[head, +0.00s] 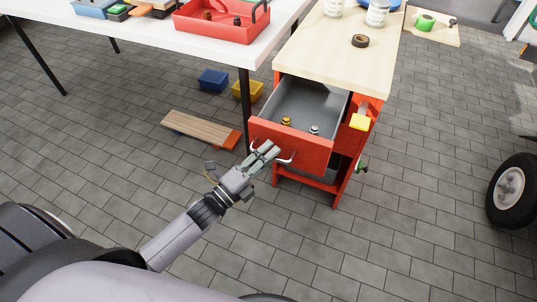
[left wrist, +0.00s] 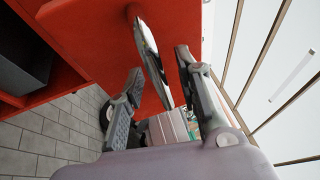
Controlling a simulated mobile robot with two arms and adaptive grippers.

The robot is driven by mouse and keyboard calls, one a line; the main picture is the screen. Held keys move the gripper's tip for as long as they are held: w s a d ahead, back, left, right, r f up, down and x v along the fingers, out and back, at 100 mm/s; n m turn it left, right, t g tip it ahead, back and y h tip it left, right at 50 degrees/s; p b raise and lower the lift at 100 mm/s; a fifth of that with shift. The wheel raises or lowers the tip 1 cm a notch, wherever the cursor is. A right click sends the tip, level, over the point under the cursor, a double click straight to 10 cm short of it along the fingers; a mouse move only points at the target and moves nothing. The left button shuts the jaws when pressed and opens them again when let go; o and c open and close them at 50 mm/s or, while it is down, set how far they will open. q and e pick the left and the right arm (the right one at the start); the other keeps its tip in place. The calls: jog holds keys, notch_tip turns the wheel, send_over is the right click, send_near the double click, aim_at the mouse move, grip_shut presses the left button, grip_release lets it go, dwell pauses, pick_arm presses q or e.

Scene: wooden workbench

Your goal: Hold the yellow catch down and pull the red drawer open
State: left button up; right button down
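The red drawer (head: 290,146) stands well out of the red cabinet, and its grey inside shows. A brass-coloured piece (head: 286,121) and a silver one (head: 314,129) lie in it. The yellow catch (head: 360,121) is on the cabinet's right side, with no gripper on it. My left gripper (head: 268,151) is at the curved metal handle (head: 285,159) on the drawer front. In the left wrist view its fingers (left wrist: 160,62) are apart on either side of the handle (left wrist: 149,48), with gaps showing; I see no firm grip. My right gripper is not in view.
The wooden benchtop (head: 335,45) bears a tape roll (head: 360,41) and white containers. A white table (head: 150,38) with a red tray (head: 220,30) stands left. A plank (head: 200,130), a blue bin (head: 213,79) and a yellow bin (head: 247,90) lie on the floor. The floor right is clear up to a wheel (head: 509,187).

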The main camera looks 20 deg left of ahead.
pick_arm(q)
jog(key=v, duration=1.1)
jog(key=shift+s, duration=0.4)
jog(key=shift+a, duration=0.15)
